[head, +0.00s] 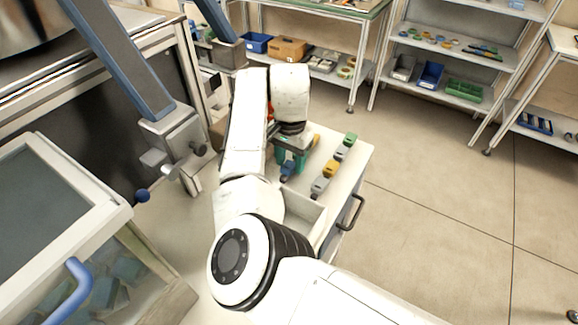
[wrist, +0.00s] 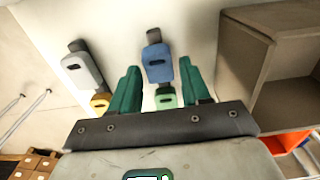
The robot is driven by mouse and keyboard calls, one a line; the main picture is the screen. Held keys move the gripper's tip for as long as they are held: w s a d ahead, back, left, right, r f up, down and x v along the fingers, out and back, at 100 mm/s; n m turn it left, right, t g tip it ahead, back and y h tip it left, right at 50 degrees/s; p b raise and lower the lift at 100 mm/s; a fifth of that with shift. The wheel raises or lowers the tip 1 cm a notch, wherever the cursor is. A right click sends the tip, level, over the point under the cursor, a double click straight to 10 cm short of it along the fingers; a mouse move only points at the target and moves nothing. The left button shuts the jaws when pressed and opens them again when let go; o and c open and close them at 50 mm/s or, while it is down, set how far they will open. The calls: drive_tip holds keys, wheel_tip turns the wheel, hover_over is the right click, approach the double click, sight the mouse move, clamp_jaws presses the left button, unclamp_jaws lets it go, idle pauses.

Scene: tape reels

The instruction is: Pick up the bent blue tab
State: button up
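The blue tab (wrist: 157,62) lies on the pale cart top in the wrist view, with a dark grey piece at its far end and a dark slot in its face. In the head view it shows as a small blue piece (head: 288,169) just below my gripper. My gripper (wrist: 160,72) points down at the cart top with its two green fingers apart. The blue tab appears between and slightly beyond the fingertips, with a gap on each side. I cannot tell the height gap. A light green tab (wrist: 166,98) shows between the fingers, nearer the palm.
A grey tab (wrist: 83,70) and a yellow tab (wrist: 100,102) lie left of the fingers. A pale open-fronted box (wrist: 246,62) stands close on the right. A row of tabs, including a yellow one (head: 330,168), lies along the cart's right side. Floor is free beyond.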

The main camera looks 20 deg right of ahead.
drive_tip(key=c, duration=0.8)
drive_tip(key=shift+o, duration=0.2)
drive_tip(key=shift+r, duration=0.1)
